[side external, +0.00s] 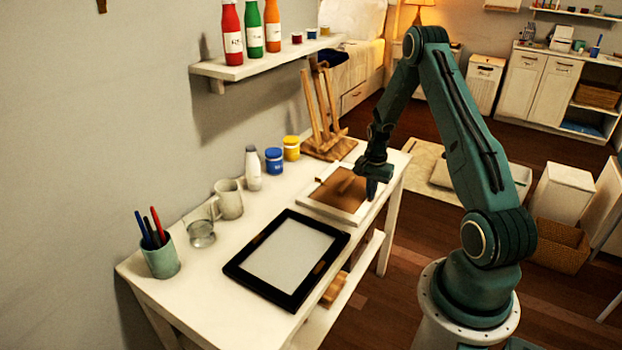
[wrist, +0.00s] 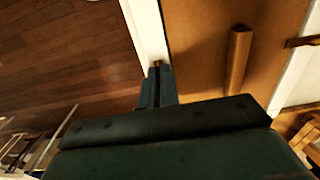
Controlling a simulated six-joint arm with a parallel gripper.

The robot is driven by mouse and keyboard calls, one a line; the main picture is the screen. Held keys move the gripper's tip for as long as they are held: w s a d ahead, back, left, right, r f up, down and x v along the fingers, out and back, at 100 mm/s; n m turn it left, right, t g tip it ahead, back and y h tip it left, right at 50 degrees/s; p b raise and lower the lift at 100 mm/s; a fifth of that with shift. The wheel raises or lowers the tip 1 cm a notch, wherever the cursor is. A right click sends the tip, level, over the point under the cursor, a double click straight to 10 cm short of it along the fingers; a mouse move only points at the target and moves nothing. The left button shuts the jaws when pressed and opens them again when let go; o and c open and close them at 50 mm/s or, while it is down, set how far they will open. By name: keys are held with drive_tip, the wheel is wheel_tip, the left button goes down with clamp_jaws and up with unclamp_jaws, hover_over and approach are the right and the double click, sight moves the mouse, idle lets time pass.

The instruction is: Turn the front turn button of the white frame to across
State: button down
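The white frame (side external: 319,207) lies face down on the table, its brown back panel (side external: 340,187) showing. In the wrist view its front rail (wrist: 146,28) runs down to my fingertips. My gripper (side external: 372,189) points down over that rail; its fingers (wrist: 158,82) look close together. A small tan tip of the front turn button (wrist: 158,63) shows at the fingertips. The fingers hide the rest, so its angle and any contact cannot be told. Another turn button (wrist: 300,42) lies across the opposite rail. A wooden bar (wrist: 238,58) is on the panel.
A black frame (side external: 242,280) lies left of the white frame on the table (side external: 200,290). A wooden easel (side external: 322,115), paint jars (side external: 274,161), a white bottle (side external: 253,168), a mug (side external: 229,199), a glass (side external: 201,233) and a pen cup (side external: 160,258) stand along the wall side.

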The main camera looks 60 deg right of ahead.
drive_tip(key=shift+n, duration=0.4)
drive_tip(key=n, duration=0.9)
drive_tip(key=shift+n, duration=0.3)
drive_tip(key=n, duration=0.3)
drive_tip(key=shift+n, duration=2.3)
drive_tip(key=c, duration=1.6)
unclamp_jaws()
drive_tip(key=shift+c, duration=0.2)
